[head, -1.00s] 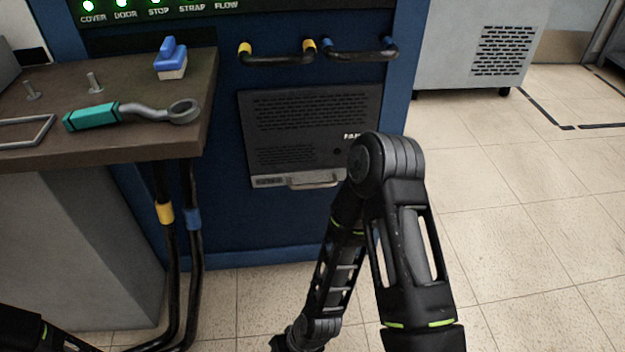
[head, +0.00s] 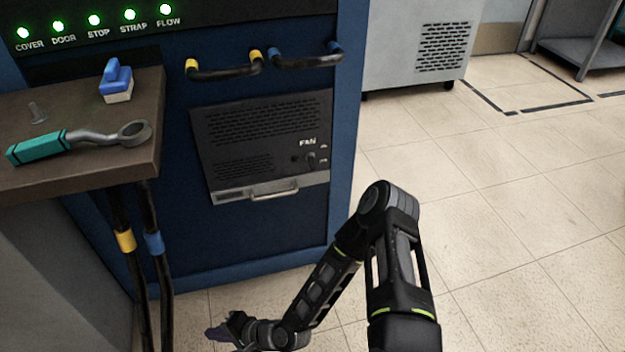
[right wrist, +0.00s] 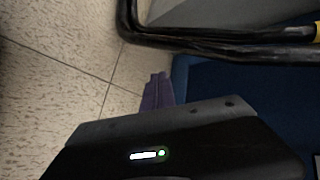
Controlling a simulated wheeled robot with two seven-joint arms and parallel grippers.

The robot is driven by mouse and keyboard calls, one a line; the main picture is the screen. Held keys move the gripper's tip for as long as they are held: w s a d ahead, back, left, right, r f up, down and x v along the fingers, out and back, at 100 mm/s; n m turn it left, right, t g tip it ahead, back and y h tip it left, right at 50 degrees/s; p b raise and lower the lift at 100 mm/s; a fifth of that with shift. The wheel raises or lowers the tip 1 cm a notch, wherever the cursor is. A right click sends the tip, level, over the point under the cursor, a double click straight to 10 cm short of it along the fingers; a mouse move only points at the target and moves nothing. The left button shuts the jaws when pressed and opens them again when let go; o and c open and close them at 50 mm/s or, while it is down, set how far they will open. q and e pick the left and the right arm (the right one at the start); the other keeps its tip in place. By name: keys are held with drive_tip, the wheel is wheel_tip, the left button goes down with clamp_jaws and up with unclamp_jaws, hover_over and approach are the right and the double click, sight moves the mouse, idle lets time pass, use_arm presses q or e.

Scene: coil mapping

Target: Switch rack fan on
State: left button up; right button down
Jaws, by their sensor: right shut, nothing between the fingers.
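The rack fan panel (head: 262,145) is a dark vented plate low on the blue rack in the head view, with a "FAN" label. A small toggle switch (head: 311,160) sits under the label at its right side; its position is too small to tell. My right gripper (head: 216,333) is low at the bottom of the head view, below and apart from the panel. Its purple fingers (right wrist: 157,92) are shut and empty in the right wrist view, over the floor beside the rack's blue base. My left gripper is not in view.
A brown bench (head: 90,178) at left holds a teal-handled wrench (head: 75,142) and a blue-handled block (head: 116,82). Black hoses (head: 130,265) hang below it. A handle (head: 273,191) runs along the panel's bottom. Open floor (head: 500,230) lies to the right.

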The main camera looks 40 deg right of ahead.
drive_tip(key=w+d+r+m+t, duration=0.4)
drive_tip(key=w+m, duration=0.2)
drive_tip(key=m+t+h, duration=1.1)
drive_tip(key=m+h, duration=0.5)
drive_tip(key=m, duration=0.5)
approach(312, 163)
wheel_tip(312, 163, down, 5)
drive_tip(key=s, duration=0.1)
drive_tip(key=shift+a+r, duration=0.2)
drive_tip(key=shift+r, duration=0.05)
drive_tip(key=shift+t, duration=0.3)
drive_tip(key=b+x, duration=0.1)
drive_tip(key=x, duration=0.9)
